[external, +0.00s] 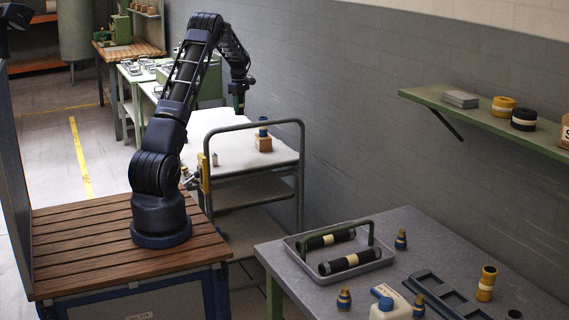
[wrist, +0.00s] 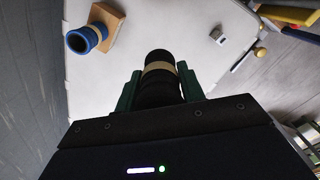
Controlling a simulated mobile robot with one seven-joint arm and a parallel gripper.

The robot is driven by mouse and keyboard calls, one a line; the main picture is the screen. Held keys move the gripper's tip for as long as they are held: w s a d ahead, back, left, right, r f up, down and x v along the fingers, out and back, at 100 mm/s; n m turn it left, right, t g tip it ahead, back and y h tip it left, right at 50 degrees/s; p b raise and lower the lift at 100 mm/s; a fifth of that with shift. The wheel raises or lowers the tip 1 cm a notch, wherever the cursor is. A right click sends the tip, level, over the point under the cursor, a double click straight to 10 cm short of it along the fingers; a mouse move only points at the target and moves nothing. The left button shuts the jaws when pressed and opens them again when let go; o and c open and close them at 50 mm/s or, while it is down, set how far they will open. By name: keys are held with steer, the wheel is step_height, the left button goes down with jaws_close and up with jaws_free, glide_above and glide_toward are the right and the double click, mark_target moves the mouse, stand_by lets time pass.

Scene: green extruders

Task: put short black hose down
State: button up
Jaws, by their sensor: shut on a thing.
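My gripper (external: 239,105) is above the white-topped cart (external: 225,125) in the external view. In the wrist view, its green fingers (wrist: 162,92) are shut on the short black hose (wrist: 158,62), which has a tan band around it. The hose points away from the palm, over the white cart top (wrist: 215,80). I cannot tell whether its far end touches the top. In the external view the held hose is too small and dark to make out clearly.
A blue-ended tube (wrist: 83,40) stands by a wooden block (wrist: 113,22) on the cart; the block also shows externally (external: 263,144). A small grey object (wrist: 217,34) lies near the cart's edge. A handled tray (external: 350,279) with black hoses sits on the grey workbench.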

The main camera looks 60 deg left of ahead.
steer(key=s+a+n, duration=0.2)
steer(key=s+a, duration=1.2)
steer(key=a, duration=0.2)
steer(key=f, duration=2)
steer(key=shift+s+a, duration=0.15)
steer(key=shift+s, duration=0.15)
steer(key=shift+f, duration=0.1)
steer(key=o, duration=1)
steer(key=shift+o, duration=0.2)
step_height(320, 180, up, 12)
